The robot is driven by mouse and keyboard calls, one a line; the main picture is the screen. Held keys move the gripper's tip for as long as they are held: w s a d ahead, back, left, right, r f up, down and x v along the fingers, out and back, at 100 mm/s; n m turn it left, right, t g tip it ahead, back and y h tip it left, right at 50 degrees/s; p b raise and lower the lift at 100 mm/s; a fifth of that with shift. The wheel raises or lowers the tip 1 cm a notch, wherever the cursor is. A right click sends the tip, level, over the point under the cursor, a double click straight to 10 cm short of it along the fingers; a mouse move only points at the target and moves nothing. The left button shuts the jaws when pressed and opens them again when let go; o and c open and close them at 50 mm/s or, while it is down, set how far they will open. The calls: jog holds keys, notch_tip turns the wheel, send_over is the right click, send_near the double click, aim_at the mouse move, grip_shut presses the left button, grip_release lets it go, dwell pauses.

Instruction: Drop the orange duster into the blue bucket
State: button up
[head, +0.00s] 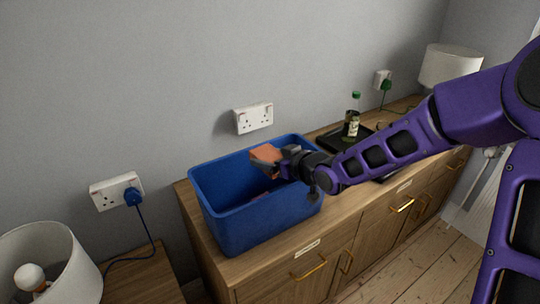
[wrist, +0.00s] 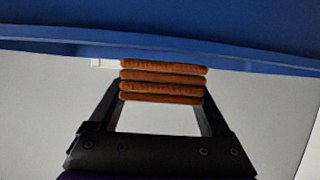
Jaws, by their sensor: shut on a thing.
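The orange duster (head: 266,154) is a folded cloth held at the tip of my gripper (head: 282,160), over the opening of the blue bucket. In the wrist view the duster (wrist: 162,82) shows as stacked orange folds between the two fingers of my gripper (wrist: 162,98). The blue bucket (head: 262,222) is a rectangular tub standing on the wooden sideboard. Its blue wall and rim (wrist: 200,48) cross the top of the wrist view. Something reddish lies low inside the bucket, too small to make out.
The wooden sideboard (head: 310,268) also carries a dark tray (head: 332,142) with a green-capped bottle (head: 352,122) and a white-shaded lamp (head: 448,66). Another lamp (head: 55,262) stands at lower left. Wall sockets (head: 253,118) sit behind the bucket.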

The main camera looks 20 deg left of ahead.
jog(key=shift+f, duration=0.45)
jog(key=o, duration=1.2)
jog(key=shift+c, duration=0.2)
jog(key=shift+d+r, duration=0.1)
jog(key=p+v, duration=0.4)
jog(key=v, duration=1.3)
jog(key=shift+s, duration=0.2)
